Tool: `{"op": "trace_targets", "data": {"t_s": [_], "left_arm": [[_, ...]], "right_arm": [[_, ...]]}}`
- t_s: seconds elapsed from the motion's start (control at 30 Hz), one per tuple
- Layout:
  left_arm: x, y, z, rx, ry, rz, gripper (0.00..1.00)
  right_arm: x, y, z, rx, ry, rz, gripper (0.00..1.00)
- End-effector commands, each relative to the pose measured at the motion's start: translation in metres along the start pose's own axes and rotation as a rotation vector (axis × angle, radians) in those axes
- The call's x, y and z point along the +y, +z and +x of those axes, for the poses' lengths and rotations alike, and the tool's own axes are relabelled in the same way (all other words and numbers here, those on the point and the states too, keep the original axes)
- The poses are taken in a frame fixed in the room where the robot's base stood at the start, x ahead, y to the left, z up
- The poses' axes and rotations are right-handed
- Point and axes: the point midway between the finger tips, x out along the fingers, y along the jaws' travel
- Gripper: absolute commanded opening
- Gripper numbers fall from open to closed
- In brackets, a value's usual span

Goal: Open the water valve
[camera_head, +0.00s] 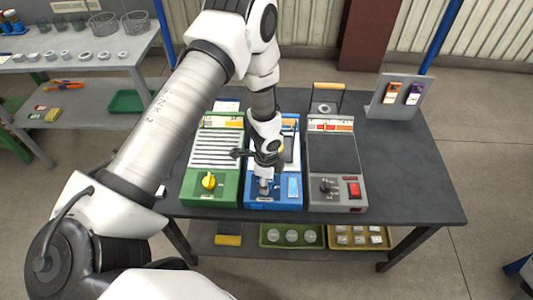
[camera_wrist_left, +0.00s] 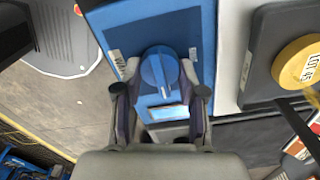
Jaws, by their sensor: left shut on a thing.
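A blue unit (camera_head: 273,203) stands between a green unit and a grey unit on the dark table. My left gripper (camera_head: 264,185) reaches down onto the front of the blue unit and hides part of it. In the left wrist view a round blue knob (camera_wrist_left: 159,70) with a raised ridge sits on the blue panel (camera_wrist_left: 190,22). My left gripper (camera_wrist_left: 164,105) has a finger on either side of this knob and is shut on it. My right gripper shows in neither view.
The green unit (camera_head: 211,198) with a yellow knob (camera_head: 209,181) is close on the left. The grey unit (camera_head: 335,160) has a black knob (camera_head: 325,186) and a red switch (camera_head: 354,190). A tilted card holder (camera_head: 408,97) stands at the back right. The table's right side is clear.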

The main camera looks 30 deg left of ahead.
Motion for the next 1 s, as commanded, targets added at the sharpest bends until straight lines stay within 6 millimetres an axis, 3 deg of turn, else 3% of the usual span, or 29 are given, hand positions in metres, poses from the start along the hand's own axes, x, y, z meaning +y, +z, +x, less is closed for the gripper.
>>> {"op": "trace_targets", "data": {"t_s": [0.37,0.4,0.43,0.47,0.8,1.0], "left_arm": [[0.001,0.0,0.001,0.0,0.001,0.007,0.05],[0.001,0.0,0.001,0.0,0.001,0.006,0.51],[0.001,0.0,0.001,0.0,0.001,0.006,0.61],[0.001,0.0,0.001,0.0,0.001,0.006,0.65],[0.0,0.0,-0.003,0.0,0.0,0.004,0.65],[-0.001,-0.001,-0.038,0.001,-0.003,0.004,0.65]], "right_arm": [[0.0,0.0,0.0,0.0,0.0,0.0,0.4],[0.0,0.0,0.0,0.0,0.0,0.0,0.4],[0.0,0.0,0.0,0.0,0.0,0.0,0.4],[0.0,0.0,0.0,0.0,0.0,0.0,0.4],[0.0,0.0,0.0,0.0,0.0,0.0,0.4],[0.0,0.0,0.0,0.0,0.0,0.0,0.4]]}}
